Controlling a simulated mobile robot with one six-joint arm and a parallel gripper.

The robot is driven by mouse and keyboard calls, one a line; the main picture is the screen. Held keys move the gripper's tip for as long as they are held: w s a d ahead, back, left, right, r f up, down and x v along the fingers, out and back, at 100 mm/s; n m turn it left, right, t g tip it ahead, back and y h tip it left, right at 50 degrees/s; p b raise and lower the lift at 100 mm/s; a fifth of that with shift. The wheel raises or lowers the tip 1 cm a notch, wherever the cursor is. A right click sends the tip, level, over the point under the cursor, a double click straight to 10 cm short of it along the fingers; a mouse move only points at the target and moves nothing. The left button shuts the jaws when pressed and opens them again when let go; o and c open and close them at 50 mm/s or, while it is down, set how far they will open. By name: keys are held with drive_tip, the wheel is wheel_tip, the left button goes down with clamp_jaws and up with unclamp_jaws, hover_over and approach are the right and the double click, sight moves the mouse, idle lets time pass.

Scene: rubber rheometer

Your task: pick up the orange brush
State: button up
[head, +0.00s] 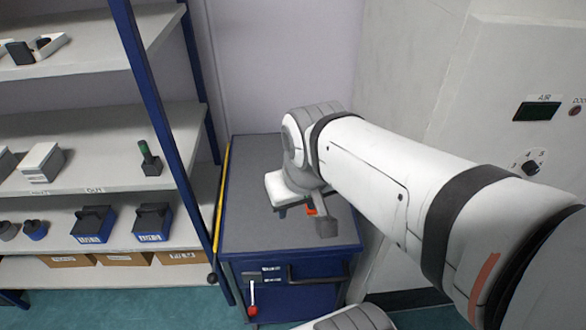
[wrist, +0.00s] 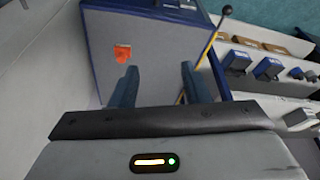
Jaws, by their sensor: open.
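The orange brush (wrist: 122,53) lies on the grey top of a blue cabinet in the wrist view. In the head view only a small orange patch of the brush (head: 311,208) shows beside my wrist; the rest is hidden by my arm. My gripper (wrist: 158,82) is open, with two dark blue fingers apart and nothing between them. In the wrist view the brush appears beyond the left finger's tip, apart from it and left of the gap's middle.
The blue cabinet (head: 241,208) has a bare grey top around the brush. Shelves (head: 106,185) with several blue devices and boxes stand at left, behind a blue post. A yellow strip (head: 222,190) runs along the cabinet's left edge. A pale machine (head: 440,80) stands at right.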

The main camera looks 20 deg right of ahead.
drive_tip(key=o, duration=0.7)
drive_tip(key=w+d+f+m+b, duration=0.1)
drive_tip(key=w+f+b, duration=0.1)
drive_tip(key=w+f, duration=0.1)
drive_tip(key=w+d+f+m+b, duration=0.1)
drive_tip(key=w+d+f+b, duration=0.1)
drive_tip(key=w+f, duration=0.1)
drive_tip(key=w+d+f+m+b, duration=0.1)
drive_tip(key=w+d+f+b, duration=0.1)
drive_tip(key=w+f, duration=0.2)
drive_tip(key=shift+w+d+g+h, duration=0.1)
drive_tip(key=shift+w+g+h, duration=0.05)
drive_tip(key=shift+g+h, duration=0.2)
drive_tip(key=shift+o, duration=0.6)
drive_tip(key=w+d+f+b, duration=0.1)
drive_tip(key=w+d+f, duration=0.1)
drive_tip(key=f, duration=0.1)
drive_tip(key=w+d+f+m+b, duration=0.1)
drive_tip(key=w+d+f+b, duration=0.1)
drive_tip(key=w+d+f, duration=0.1)
drive_tip(key=w+d+f+m+b, duration=0.1)
drive_tip(key=w+d+f, duration=0.1)
drive_tip(key=f, duration=0.3)
drive_tip(key=shift+w+d+h+b, duration=0.3)
drive_tip(key=shift+h+b, duration=0.05)
drive_tip(key=shift+m, duration=0.3)
drive_tip(key=shift+x, duration=4.05)
